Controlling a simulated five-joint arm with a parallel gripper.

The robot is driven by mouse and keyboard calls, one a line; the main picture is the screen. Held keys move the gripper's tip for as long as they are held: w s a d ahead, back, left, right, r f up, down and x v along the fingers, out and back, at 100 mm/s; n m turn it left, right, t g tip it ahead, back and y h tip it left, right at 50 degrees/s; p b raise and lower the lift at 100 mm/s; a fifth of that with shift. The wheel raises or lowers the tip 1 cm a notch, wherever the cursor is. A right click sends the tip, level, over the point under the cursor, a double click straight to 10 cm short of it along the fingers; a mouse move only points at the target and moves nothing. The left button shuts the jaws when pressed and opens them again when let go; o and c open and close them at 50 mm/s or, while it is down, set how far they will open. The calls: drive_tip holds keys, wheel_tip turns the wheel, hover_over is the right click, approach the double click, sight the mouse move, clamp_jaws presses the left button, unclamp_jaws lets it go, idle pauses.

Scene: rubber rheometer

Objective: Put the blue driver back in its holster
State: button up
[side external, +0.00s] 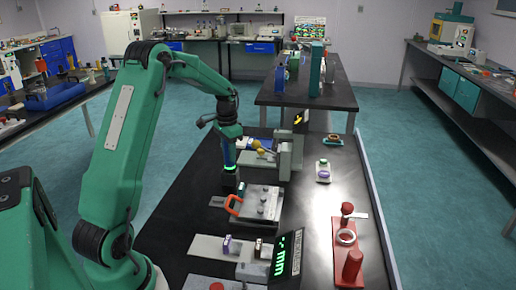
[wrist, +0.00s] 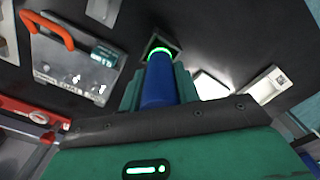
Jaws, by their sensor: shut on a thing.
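My gripper (wrist: 160,82) is shut on the blue driver (wrist: 160,90), with a teal finger on each side of it. The driver points down and away from the wrist camera; its blue body also shows in the side view (side external: 229,154), roughly upright. A bright green glowing ring (wrist: 160,52) surrounds its far end. The dark square holster (wrist: 176,43) lies around that end in the wrist view. In the side view the black holster (side external: 230,185) stands directly under the driver, with the green glow at its top. How deep the driver sits inside is hidden.
A metal plate fixture with an orange handle (side external: 233,205) stands close in front of the holster. A grey machine (side external: 290,157) stands behind to the right. Red fixtures (side external: 348,268) are at the front right. The bench's right strip has bare patches.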

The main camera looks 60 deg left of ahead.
drive_tip(key=o, duration=1.1)
drive_tip(key=shift+f, duration=0.15)
wheel_tip(320, 180, up, 12)
idle(0.6)
